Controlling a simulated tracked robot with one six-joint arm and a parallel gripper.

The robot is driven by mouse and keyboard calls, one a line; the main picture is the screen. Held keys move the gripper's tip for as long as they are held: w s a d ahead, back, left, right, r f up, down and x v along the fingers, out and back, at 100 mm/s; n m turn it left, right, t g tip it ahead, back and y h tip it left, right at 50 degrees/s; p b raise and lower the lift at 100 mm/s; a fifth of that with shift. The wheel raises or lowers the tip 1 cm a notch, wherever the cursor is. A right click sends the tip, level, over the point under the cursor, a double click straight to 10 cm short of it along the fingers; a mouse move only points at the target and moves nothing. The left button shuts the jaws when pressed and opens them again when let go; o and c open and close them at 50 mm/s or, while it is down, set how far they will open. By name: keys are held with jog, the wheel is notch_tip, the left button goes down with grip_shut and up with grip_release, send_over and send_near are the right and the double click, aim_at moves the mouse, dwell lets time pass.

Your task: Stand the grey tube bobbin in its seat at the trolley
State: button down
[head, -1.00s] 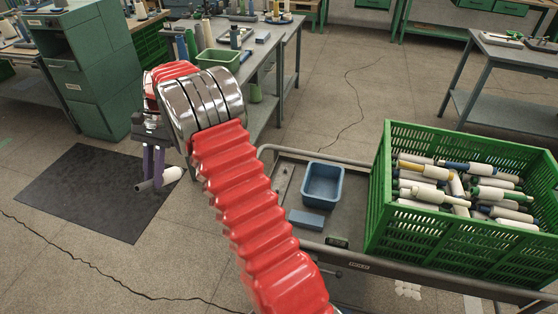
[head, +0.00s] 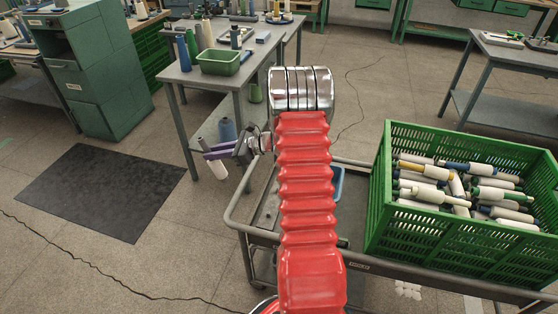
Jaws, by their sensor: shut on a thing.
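My gripper (head: 213,152) is shut on a bobbin (head: 218,170) with white yarn. A short grey tube end shows above its purple fingers, and the white part hangs below them, slightly tilted. It is held in the air left of the trolley (head: 238,215), apart from it in the picture. The trolley carries a large green crate. No seat for the bobbin can be made out; my red arm covers much of the trolley's left part.
The green crate (head: 462,236) on the trolley is full of bobbins. A blue bin (head: 338,182) is mostly hidden behind my arm. A workbench (head: 178,72) with a green tray (head: 220,62) and cones stands behind. A black mat (head: 100,190) lies on open floor at left.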

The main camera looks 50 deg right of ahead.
jog(key=s+d+f+m+t+h, duration=0.2)
jog(key=s+d+f+m+h, duration=0.1)
jog(key=d, duration=0.3)
jog(key=s+d+f+m+t+h, duration=0.2)
jog(key=s+d+f+m+h, duration=0.1)
jog(key=s+d+h, duration=0.2)
jog(key=s+d+f+m+t+h, duration=0.2)
jog(key=s+d+f+m+h, duration=0.1)
jog(key=d, duration=0.6)
jog(key=shift+s+d+f+m+h, duration=0.15)
jog(key=shift+s+d+m+h, duration=0.2)
jog(key=shift+h, duration=0.35)
jog(key=shift+a, duration=0.1)
jog(key=shift+f, duration=4.35)
jog(key=c, duration=1.5)
grip_release()
jog(key=shift+c, duration=0.2)
